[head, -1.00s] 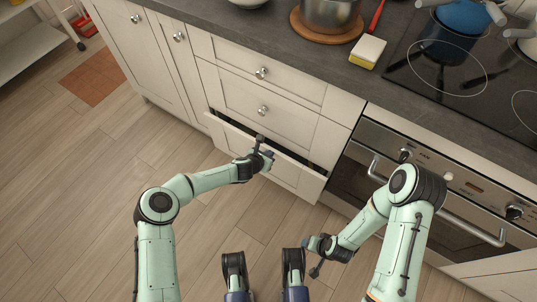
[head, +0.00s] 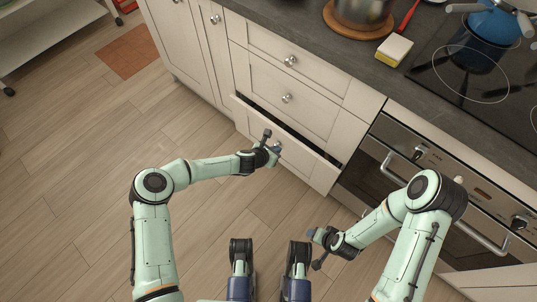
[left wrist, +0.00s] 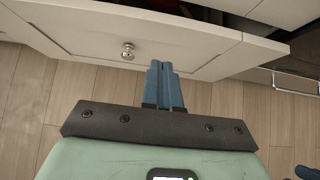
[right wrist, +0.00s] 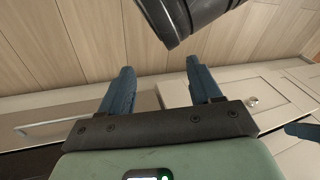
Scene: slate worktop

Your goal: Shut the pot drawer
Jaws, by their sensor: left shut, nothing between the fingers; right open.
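The pot drawer (head: 312,168) is the lowest drawer under the worktop and stands partly open, with a dark gap along its top edge. Its pale front also fills the upper left wrist view (left wrist: 70,32), with a round knob (left wrist: 128,51) left of my fingers. My left gripper (head: 275,150) is shut and empty, with its fingertips at the drawer front. I cannot tell whether they touch it. My right gripper (head: 316,249) is open and empty, low over the floor, away from the drawer; its spread fingers show in the right wrist view (right wrist: 159,82).
Two shut drawers, middle (head: 310,108) and top (head: 320,72), sit above it. The oven (head: 400,170) is to its right. On the worktop are a pot (head: 362,12), a sponge (head: 394,50) and a blue pan (head: 494,22).

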